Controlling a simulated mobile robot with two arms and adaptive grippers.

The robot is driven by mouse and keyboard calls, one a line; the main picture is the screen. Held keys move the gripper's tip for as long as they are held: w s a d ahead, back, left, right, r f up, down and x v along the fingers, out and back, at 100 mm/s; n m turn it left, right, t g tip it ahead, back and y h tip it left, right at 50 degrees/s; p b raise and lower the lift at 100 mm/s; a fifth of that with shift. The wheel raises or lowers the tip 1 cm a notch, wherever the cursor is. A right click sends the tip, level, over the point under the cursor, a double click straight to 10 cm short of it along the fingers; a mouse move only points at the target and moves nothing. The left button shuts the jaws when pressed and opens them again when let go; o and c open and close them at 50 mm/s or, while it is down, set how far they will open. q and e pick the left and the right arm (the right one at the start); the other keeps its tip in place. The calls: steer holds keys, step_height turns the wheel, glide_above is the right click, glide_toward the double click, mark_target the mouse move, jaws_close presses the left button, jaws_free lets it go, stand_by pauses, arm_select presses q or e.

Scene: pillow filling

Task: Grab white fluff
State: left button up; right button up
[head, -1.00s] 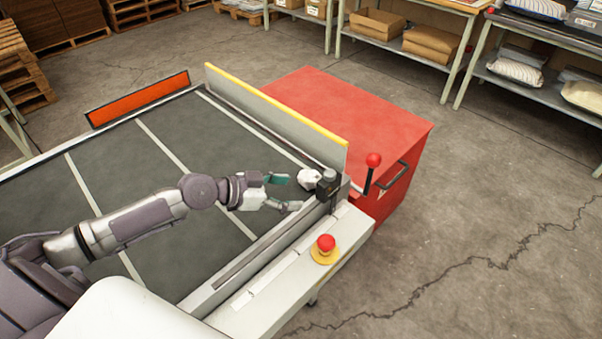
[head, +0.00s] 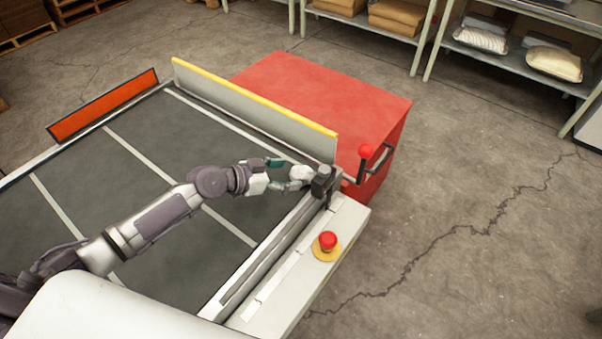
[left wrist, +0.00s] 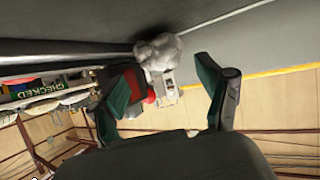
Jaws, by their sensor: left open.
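The white fluff (head: 300,172) is a small rounded clump at the right end of the dark belt, beside a grey block-shaped fitting. My left gripper (head: 281,174) reaches it from the left, with its fingertips close to the fluff's near side. In the left wrist view the fluff (left wrist: 158,52) sits ahead of the gap between the two green-padded fingers (left wrist: 155,88). The fingers are spread and nothing is between them. Whether a fingertip touches the fluff I cannot tell. My right gripper is not in view.
A grey fitting (head: 322,184) stands right beside the fluff. A yellow-topped guard wall (head: 255,108) runs behind the belt (head: 140,150). A red stop button (head: 328,240) sits on the near rail.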

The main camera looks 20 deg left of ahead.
mark_target(298, 172)
arm_select(q)
steer(key=p+x, duration=0.1)
steer(key=x, duration=0.4)
steer(key=shift+w+d, duration=0.1)
steer(key=shift+w, duration=0.05)
steer(key=shift+c, duration=0.5)
steer(key=c, duration=0.7)
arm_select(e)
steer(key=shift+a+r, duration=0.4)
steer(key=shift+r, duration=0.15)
